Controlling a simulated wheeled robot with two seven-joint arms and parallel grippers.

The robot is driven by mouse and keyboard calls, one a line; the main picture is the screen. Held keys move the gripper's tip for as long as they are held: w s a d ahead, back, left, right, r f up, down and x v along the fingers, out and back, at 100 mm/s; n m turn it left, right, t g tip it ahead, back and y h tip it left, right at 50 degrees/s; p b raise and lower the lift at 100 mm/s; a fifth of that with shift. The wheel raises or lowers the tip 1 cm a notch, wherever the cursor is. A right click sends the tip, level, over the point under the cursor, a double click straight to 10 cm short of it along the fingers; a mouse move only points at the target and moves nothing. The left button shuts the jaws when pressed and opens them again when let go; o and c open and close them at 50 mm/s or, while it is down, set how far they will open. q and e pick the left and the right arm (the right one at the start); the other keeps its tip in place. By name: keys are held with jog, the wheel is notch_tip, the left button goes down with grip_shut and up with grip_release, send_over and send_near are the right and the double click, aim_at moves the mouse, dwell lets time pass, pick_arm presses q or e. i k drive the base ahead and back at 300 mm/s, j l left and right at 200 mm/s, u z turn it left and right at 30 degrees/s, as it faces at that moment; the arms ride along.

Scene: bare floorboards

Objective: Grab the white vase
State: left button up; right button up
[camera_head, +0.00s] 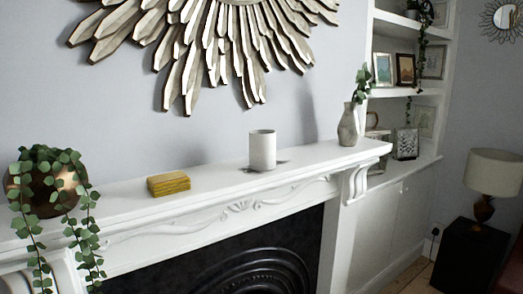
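A plain white cylindrical vessel (262,151) stands upright near the middle of the white mantelpiece. A pale grey-white vase (348,127) with green leafy stems stands upright near the right end of the same mantelpiece. I cannot tell for sure which of the two is the white vase of the task. Neither of my grippers is in view, and nothing touches either vessel.
The white mantelpiece (222,184) runs above a black fireplace (255,268). A small yellow stack (168,184) and a copper pot (42,190) with trailing leaves stand to the left. A sunburst mirror frame (190,40) hangs above. Shelves and a lamp (493,172) are at right.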

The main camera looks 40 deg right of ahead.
aim_at(263, 142)
jog(key=l, duration=0.75)
jog(key=l+u, duration=0.15)
jog(key=l, duration=1.35)
jog(key=k+l+u, duration=0.15)
jog(key=l, duration=1.3)
jog(key=k+u, duration=0.05)
